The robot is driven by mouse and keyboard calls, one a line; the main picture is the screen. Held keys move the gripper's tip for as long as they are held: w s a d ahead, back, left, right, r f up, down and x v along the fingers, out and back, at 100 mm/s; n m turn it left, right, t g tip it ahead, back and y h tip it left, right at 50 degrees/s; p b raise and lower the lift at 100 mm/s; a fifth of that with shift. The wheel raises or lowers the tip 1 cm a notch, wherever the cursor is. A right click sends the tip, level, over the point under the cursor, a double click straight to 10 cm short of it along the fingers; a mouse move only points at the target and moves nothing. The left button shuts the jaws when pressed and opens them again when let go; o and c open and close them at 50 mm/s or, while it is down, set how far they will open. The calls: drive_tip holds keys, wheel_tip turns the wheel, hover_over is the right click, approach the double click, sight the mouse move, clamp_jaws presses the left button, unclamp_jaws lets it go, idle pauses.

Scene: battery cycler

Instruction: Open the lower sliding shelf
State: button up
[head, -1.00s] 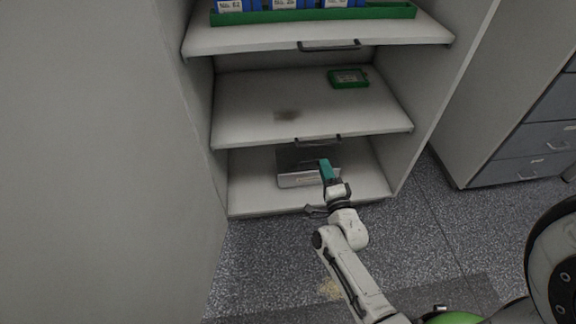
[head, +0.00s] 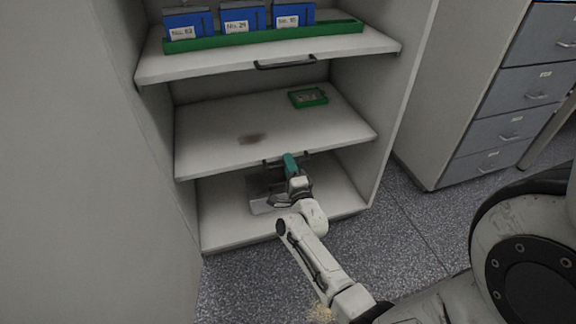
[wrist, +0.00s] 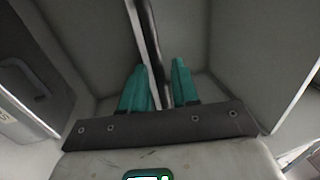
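The lower sliding shelf (head: 215,150) is a pale board in the cabinet's middle level, with a dark handle (head: 270,162) on its front edge. My gripper (head: 290,162) is at the right part of this handle and hides some of it. In the wrist view my two teal fingers (wrist: 160,85) stand apart. A dark bar (wrist: 146,30), seemingly the handle, runs between them. The left finger looks close to the bar and a gap shows at the right finger. I cannot tell whether either touches it.
A small green tray (head: 308,97) lies on the lower shelf. The upper shelf (head: 150,66) holds a green rack with blue batteries. A grey metal device (head: 262,207) sits on the cabinet floor. Cabinet walls stand both sides; a drawer unit (head: 500,125) is at right.

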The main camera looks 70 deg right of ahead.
drive_tip(key=shift+w+d+r, duration=0.1)
drive_tip(key=shift+w+d, duration=0.05)
drive_tip(key=shift+d, duration=0.05)
drive_tip(key=shift+c, duration=0.4)
clamp_jaws()
